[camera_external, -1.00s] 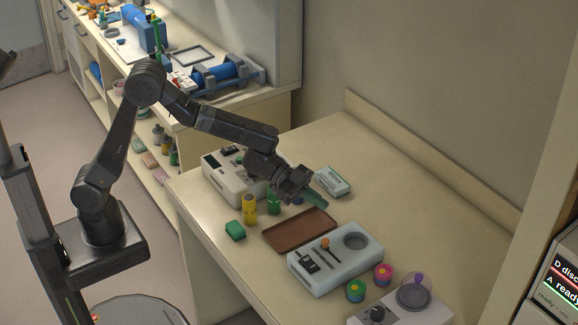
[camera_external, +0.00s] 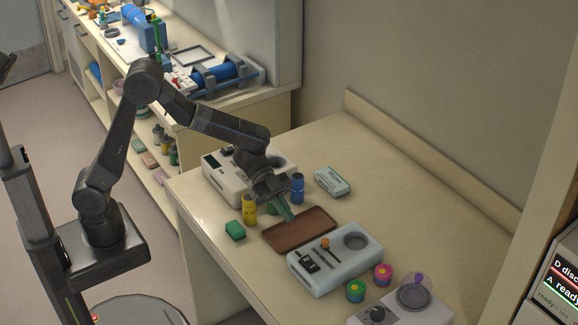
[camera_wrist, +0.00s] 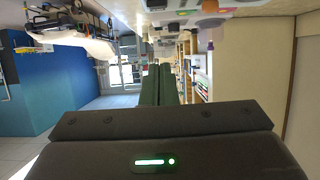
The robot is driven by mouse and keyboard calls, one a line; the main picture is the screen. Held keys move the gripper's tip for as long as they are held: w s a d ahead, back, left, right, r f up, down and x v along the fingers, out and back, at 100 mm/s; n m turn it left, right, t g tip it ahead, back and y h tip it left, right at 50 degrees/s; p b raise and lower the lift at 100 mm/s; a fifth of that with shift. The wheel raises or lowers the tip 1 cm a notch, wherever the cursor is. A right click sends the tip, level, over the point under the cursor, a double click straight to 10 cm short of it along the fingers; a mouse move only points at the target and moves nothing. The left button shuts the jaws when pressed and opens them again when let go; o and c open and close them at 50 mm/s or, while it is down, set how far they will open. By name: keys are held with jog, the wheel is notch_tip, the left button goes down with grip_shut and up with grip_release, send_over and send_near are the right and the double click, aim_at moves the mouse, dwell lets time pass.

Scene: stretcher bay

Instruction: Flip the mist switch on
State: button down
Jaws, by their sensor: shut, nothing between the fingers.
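A pale blue-grey box (camera_external: 335,262) stands on the bench. It has a black rocker switch (camera_external: 307,262), an orange-knobbed slider (camera_external: 325,243) and a round dark recess. A white box (camera_external: 226,182) behind it also has a small dark switch (camera_external: 227,151), partly screened by my arm. No label reading "mist" is legible, so I cannot tell which switch is the mist switch. My gripper (camera_external: 289,217) is shut and empty, its green fingers pointing down by the brown tray's back-left edge, apart from both switches. The closed fingers also show in the wrist view (camera_wrist: 159,70).
The brown tray (camera_external: 312,237) is bare. Yellow (camera_external: 249,205) and blue (camera_external: 297,188) bottles and a green block (camera_external: 235,230) are near my gripper. Pink and green pots and a knobbed device (camera_external: 398,312) are front right. The bench's back right is clear.

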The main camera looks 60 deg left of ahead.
jog(key=p, duration=0.1)
send_over(309, 263)
jog(key=a, duration=0.4)
jog(key=f, duration=0.3)
jog(key=shift+w+d+f, duration=0.1)
jog(key=shift+d+f, duration=0.1)
notch_tip(309, 263, down, 3)
jog(key=shift+r, duration=0.2)
jog(key=shift+a+f, duration=0.15)
jog(key=shift+f, duration=0.65)
